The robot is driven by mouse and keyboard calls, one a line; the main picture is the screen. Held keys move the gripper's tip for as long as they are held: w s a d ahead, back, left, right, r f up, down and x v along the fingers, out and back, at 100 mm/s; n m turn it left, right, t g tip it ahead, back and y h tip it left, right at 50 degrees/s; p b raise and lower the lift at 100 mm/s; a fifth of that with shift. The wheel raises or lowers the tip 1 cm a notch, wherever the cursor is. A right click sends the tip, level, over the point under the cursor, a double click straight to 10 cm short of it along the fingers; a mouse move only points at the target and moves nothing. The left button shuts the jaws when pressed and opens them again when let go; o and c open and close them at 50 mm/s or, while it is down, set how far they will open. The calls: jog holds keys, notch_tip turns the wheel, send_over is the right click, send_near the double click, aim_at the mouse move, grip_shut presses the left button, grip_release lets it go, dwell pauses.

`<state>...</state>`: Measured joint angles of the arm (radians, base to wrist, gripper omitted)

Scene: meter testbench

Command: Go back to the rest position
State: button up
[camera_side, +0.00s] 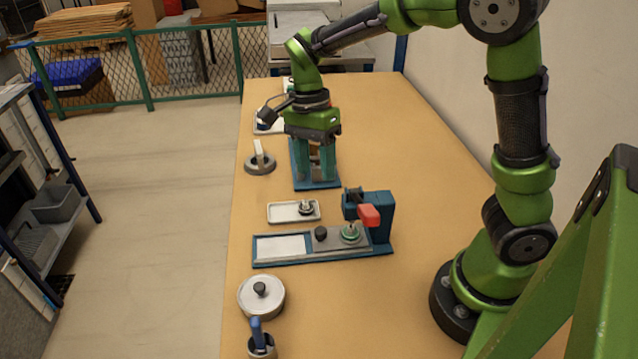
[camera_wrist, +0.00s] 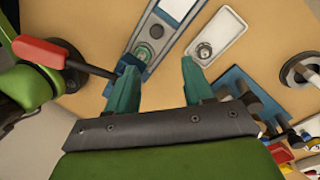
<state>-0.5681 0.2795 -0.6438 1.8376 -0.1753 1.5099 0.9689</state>
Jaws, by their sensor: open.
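My gripper (camera_side: 316,172) is open and points down, with its two teal fingers over the blue rack (camera_side: 318,185) in the side view. In the wrist view the fingers (camera_wrist: 158,80) are spread apart with nothing between them. The blue test bench (camera_side: 378,250) stands in front of the gripper, with a pale panel, a black knob and a red-handled clamp (camera_side: 369,215). A round green-rimmed meter (camera_side: 350,233) sits on the bench under the clamp. A white tray (camera_side: 279,212) holds a small round meter (camera_side: 306,208); the tray also shows in the wrist view (camera_wrist: 225,26).
A lidded metal pot (camera_side: 262,300) and a cup with a blue-handled tool (camera_side: 262,346) stand at the near left edge. A round grey base with an upright pale handle (camera_side: 260,162) is left of the rack. The table's right middle is clear. A wall bounds the right.

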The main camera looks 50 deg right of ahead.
jog(key=s+r+n+t+y, duration=0.1)
jog(key=s+r+n+t, duration=0.7)
jog(key=s+n, duration=0.3)
jog(key=shift+s+a+r+n+t, duration=0.25)
jog(key=shift+n+t, duration=0.35)
jog(key=shift+n, duration=1)
